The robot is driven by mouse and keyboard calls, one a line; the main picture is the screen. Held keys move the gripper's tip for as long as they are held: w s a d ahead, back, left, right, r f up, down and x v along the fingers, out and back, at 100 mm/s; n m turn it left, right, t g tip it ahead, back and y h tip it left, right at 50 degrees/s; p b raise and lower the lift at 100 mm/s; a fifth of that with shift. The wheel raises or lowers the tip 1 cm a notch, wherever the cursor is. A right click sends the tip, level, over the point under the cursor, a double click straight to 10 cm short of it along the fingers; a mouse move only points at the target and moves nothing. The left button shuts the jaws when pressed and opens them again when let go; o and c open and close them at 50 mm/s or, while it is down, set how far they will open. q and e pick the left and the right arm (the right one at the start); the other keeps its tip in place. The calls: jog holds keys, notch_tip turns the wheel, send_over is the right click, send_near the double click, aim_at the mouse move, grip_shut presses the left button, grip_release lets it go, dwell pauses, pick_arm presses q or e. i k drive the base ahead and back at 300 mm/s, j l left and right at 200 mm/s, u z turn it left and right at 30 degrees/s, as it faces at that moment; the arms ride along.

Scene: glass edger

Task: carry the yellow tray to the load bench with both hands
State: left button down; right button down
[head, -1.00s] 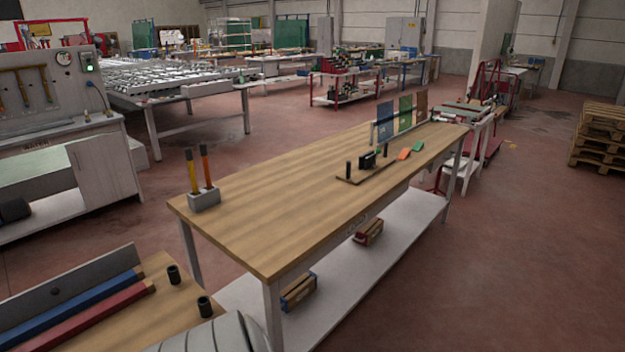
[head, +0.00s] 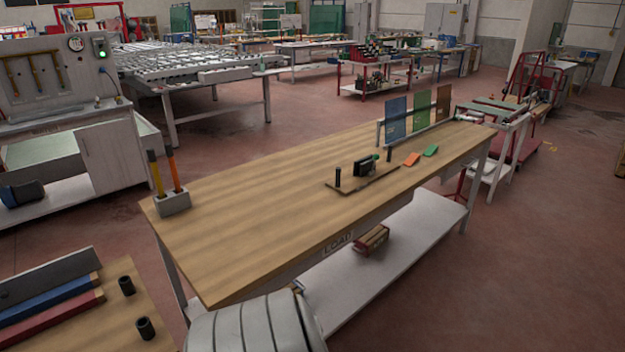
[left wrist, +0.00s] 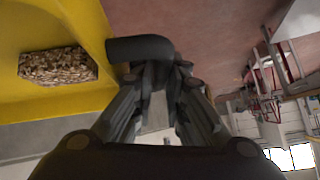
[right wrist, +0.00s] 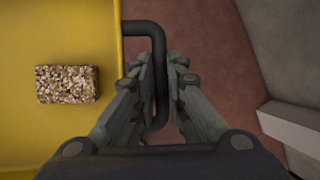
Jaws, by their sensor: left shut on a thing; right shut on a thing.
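The yellow tray shows in the left wrist view (left wrist: 75,20) and in the right wrist view (right wrist: 60,135); the head view does not show it. A speckled brown block lies in it, seen in the left wrist view (left wrist: 58,66) and the right wrist view (right wrist: 67,84). My left gripper (left wrist: 165,75) is shut on a black tray handle (left wrist: 138,48). My right gripper (right wrist: 161,75) is shut on another black handle (right wrist: 157,40). The load bench (head: 270,215) has a wooden top and a lower white shelf, and stands ahead in the head view.
The bench's near middle is clear. A pencil holder (head: 173,203) stands at its left corner. A dark fixture (head: 365,170), orange and green pieces (head: 412,159) and upright coloured panes (head: 397,118) are toward its far end. Another table (head: 90,325) with black cylinders is at lower left.

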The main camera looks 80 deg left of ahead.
aim_at(289, 217)
jog(key=i+j, duration=0.15)
jog(key=i, duration=0.35)
jog(key=i+j, duration=0.1)
jog(key=i, duration=0.4)
jog(key=i+u, duration=0.3)
jog(key=i+l+u, duration=0.1)
jog(key=i+u, duration=0.25)
jog(key=k+u, duration=0.1)
jog(key=u, duration=3.05)
